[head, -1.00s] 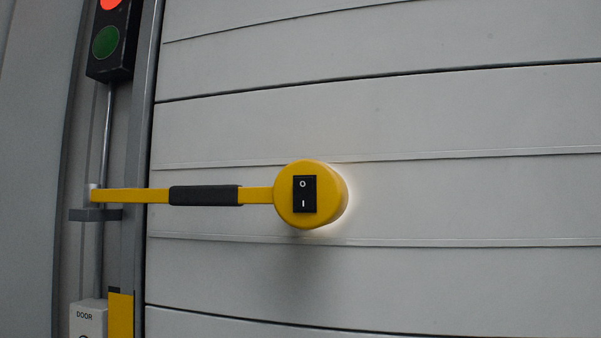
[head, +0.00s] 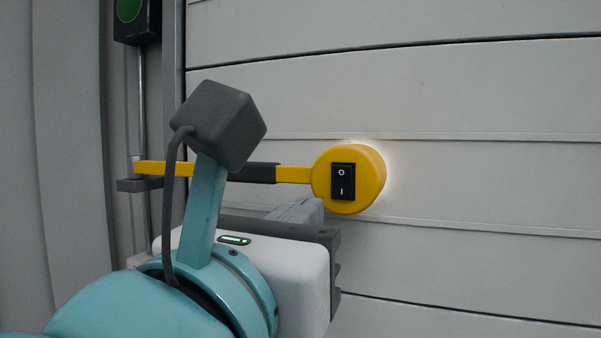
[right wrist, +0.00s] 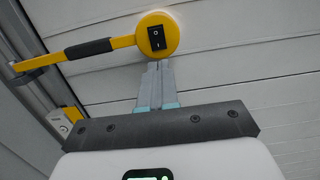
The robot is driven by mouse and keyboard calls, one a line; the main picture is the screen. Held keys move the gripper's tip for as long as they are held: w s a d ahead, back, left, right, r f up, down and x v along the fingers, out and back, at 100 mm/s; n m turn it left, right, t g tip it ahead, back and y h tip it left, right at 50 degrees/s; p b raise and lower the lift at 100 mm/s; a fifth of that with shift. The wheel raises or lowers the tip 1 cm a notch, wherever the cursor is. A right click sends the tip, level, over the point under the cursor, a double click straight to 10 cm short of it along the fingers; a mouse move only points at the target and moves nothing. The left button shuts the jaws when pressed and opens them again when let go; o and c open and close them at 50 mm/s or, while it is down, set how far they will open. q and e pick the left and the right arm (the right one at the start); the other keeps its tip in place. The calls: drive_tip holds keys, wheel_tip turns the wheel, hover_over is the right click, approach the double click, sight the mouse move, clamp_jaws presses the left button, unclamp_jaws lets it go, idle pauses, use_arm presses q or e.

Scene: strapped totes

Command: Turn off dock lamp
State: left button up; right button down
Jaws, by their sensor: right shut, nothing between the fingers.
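The dock lamp (head: 373,180) is a round yellow head on a yellow arm with a dark grip sleeve. A black rocker switch (head: 343,181) marked O at the top and I at the bottom sits on its face. A pale glow shows on the wall behind the head. The lamp also shows in the right wrist view (right wrist: 171,35). My right gripper (head: 318,204) is just left of and below the lamp head in the head view. In the right wrist view its fingers (right wrist: 159,66) are shut, empty, with tips just below the switch. Contact cannot be told. My left gripper is out of view.
A ribbed white door (head: 480,100) fills the background behind the lamp. A signal light box with a green lens (head: 129,10) hangs at the upper left. The lamp arm meets a grey bracket (head: 140,184) on a post. Space right of the lamp is clear.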

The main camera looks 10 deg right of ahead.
drive_tip(key=p, duration=0.6)
approach(347, 174)
drive_tip(key=x, duration=0.6)
drive_tip(key=shift+w+r, duration=0.1)
drive_tip(key=shift+w, duration=0.1)
drive_tip(key=shift+w+d, duration=0.15)
drive_tip(key=shift+w, duration=0.05)
drive_tip(key=shift+s, duration=0.1)
